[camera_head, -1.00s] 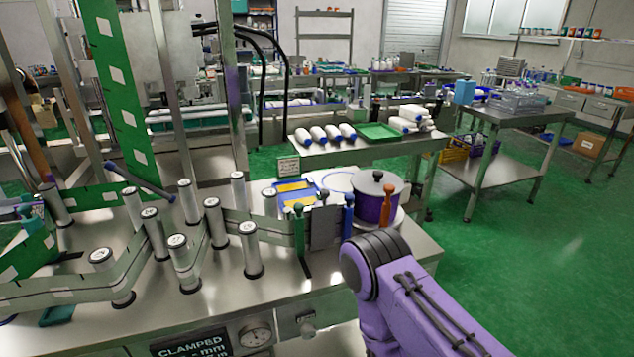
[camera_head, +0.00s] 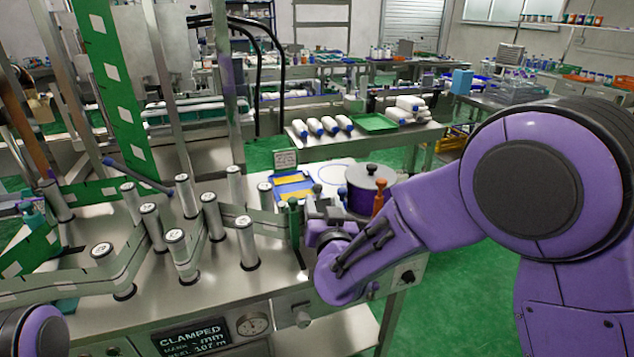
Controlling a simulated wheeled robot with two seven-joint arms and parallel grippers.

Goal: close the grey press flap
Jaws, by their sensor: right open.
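The grey press flap, upright between the green and blue handles earlier, is now mostly hidden behind my right gripper (camera_head: 326,210). I cannot tell whether they touch or how far the flap is tilted. My right gripper is open at the right end of the metal bench, its jaws small and partly merged with the grey parts there. A green handle (camera_head: 293,217) stands just left of it and an orange handle (camera_head: 378,199) to its right. My left gripper is not in view; only part of my left arm shows at the bottom left.
A patterned strip (camera_head: 135,265) winds around several metal rollers on the left. A blue tray (camera_head: 292,188) lies behind. The display (camera_head: 192,337) reads CLAMPED.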

